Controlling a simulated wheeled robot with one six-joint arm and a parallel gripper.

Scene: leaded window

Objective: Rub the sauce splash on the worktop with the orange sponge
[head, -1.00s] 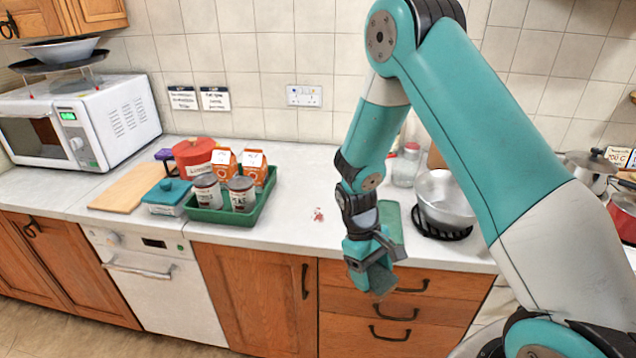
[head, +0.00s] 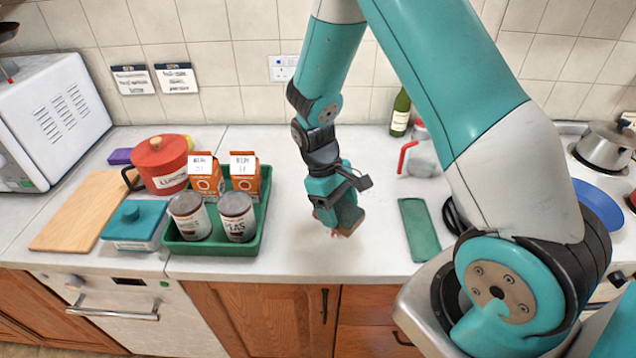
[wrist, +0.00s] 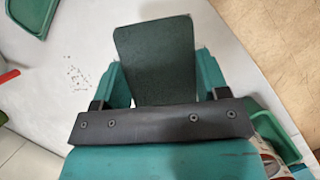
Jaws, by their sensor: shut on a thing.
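My gripper (head: 338,205) is shut on the sponge (wrist: 155,60), low over the worktop (head: 280,240) between the green tray and the green mat. In the wrist view the sponge shows a dark green face between the fingers. In the head view a narrow brownish edge of it shows below the fingers. A small reddish bit of the sauce splash (head: 337,234) shows right at the sponge's lower end. The rest of the splash is hidden by the gripper and sponge. I cannot tell whether the sponge touches the worktop.
The green tray (head: 200,248) with cans and cartons stands close on the left. The green mat (head: 418,230) lies on the right, with a red-handled jug (head: 420,158) behind it. Small grey specks (wrist: 75,72) lie on the worktop in the wrist view. The front strip of worktop is clear.

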